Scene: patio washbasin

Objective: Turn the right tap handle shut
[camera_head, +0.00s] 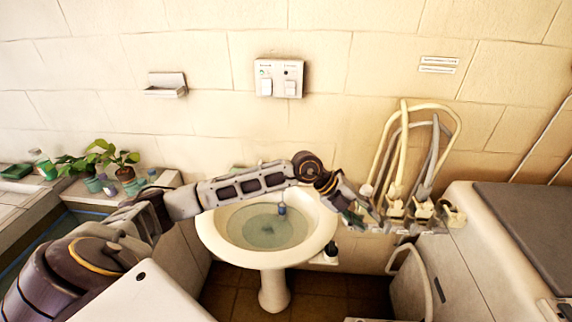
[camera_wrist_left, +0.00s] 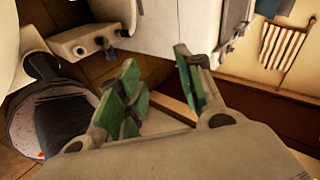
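The white washbasin (camera_head: 212,238) stands on a pedestal against the tiled wall, with greenish water in its bowl. My left arm crosses over its back edge and hides that area; I cannot make out the right tap handle in either view. My left gripper (camera_head: 362,214) is right of the basin, beside the hoses. In the left wrist view my left gripper (camera_wrist_left: 157,78) has its two green-padded fingers apart, with nothing between them. A pale fitting with round knobs (camera_wrist_left: 90,42) shows beyond the fingers; I cannot tell what it is. My right gripper is not in view.
Cream hoses (camera_head: 402,150) hang in loops on the wall, close to my left gripper. A dark-topped cabinet (camera_head: 525,215) stands at the right. Potted plants (camera_head: 123,165) stand on the left ledge. A small dark bottle (camera_head: 331,247) sits right of the basin.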

